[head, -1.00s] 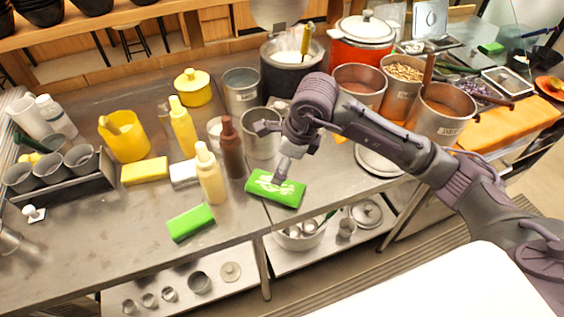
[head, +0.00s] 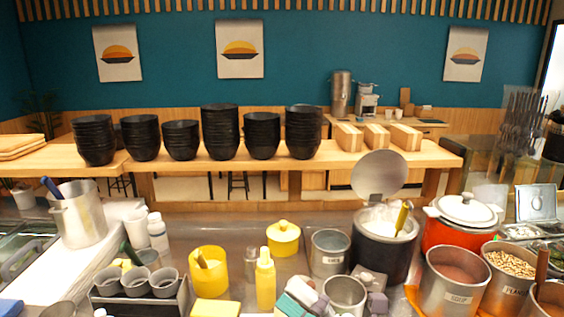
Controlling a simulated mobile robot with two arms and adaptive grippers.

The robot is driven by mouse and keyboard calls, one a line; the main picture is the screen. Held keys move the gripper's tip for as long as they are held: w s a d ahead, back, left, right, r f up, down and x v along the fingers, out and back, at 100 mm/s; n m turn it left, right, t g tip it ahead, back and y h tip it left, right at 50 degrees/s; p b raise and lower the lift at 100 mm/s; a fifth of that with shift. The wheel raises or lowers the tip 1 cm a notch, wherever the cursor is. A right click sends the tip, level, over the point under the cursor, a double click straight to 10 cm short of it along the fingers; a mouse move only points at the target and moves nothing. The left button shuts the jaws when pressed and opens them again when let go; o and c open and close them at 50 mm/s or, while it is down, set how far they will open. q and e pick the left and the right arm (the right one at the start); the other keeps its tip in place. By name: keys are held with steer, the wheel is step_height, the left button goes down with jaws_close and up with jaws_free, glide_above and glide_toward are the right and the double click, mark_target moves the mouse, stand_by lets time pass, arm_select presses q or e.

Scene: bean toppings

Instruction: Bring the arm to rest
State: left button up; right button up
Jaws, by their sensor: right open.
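My right gripper (head: 340,298) shows only in part at the bottom edge of the head view. Its grey-purple parts lie on both sides of a steel pot (head: 345,291). It is open. I cannot tell whether it touches the pot. A teal and white item (head: 292,305) shows just left of it, cut off by the frame edge. The rest of my right arm is out of view. My left gripper is not in view.
A yellow bottle (head: 265,280), yellow container (head: 208,270) and lidded yellow pot (head: 284,238) stand on the counter. A black pot (head: 383,250), red pot (head: 450,232) and soup pot (head: 455,280) stand right. Stacked black bowls (head: 221,132) line the wooden shelf behind.

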steer(key=w+d+f+m+t+h, duration=0.25)
steer(key=d+m+t+h, duration=0.25)
steer(key=d+m+h, duration=0.45)
steer(key=w+d+f+m+t+h, duration=0.2)
steer(key=d+f+m+t+h, duration=0.15)
steer(key=m+h, duration=0.6)
steer(key=s+d+f+m+g+h, duration=0.2)
steer(key=d+f+m+g, duration=0.3)
steer(key=f+m, duration=0.45)
steer(key=s+d+f+m+g+y, duration=0.1)
steer(key=s+f+m+g, duration=0.3)
steer(key=s+f+g, duration=1.2)
steer(key=s+f+t, duration=0.2)
steer(key=s+f, duration=0.1)
steer(key=f, duration=1.1)
steer(key=s+f+t, duration=0.1)
steer(key=s+f, duration=0.3)
steer(key=f, duration=1.1)
steer(key=s+d+f, duration=0.3)
steer(key=s+f, duration=1.1)
steer(key=s, duration=0.1)
steer(key=shift+s+d+f+g, duration=0.2)
steer(key=shift+s+f+g, duration=0.1)
steer(key=shift+g, duration=0.15)
